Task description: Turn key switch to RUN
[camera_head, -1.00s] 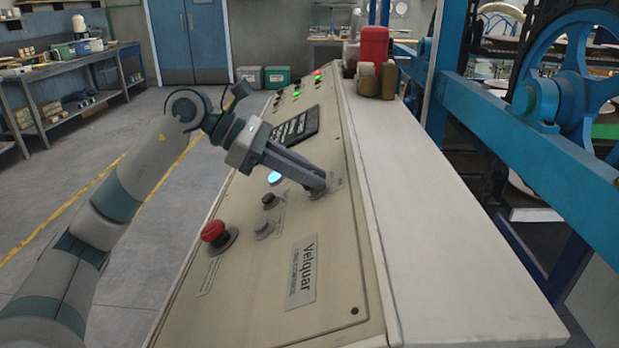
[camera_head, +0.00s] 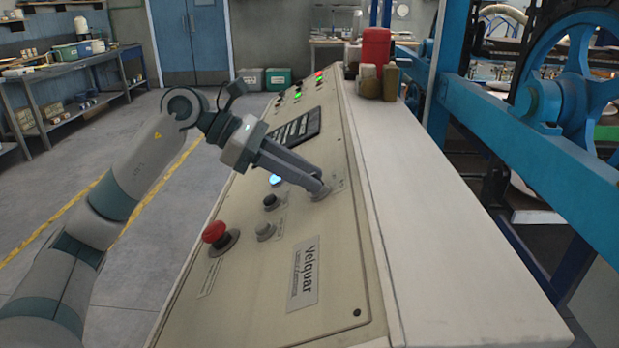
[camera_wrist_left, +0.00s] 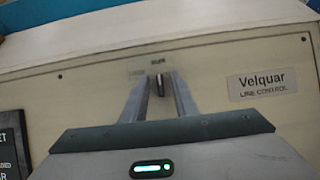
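The key switch (camera_wrist_left: 160,86) shows in the left wrist view as a small dark upright piece on the beige control panel (camera_wrist_left: 75,85). It stands in line with a small blurred label above it; a fainter label is at its upper left. My left gripper (camera_wrist_left: 159,80) has one finger on each side of the key, with a visible gap between the fingertips. In the head view the left gripper (camera_head: 321,190) reaches down to the panel's upper right part, and its fingertips mostly hide the switch. My right gripper is not in view.
The panel also carries a red mushroom button (camera_head: 214,232), a black button (camera_head: 270,201), a grey knob (camera_head: 265,231), a lit blue button (camera_head: 276,179) and a dark display (camera_head: 295,128). A red container (camera_head: 376,47) stands on the console top. Blue machine framing (camera_head: 520,125) is at the right.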

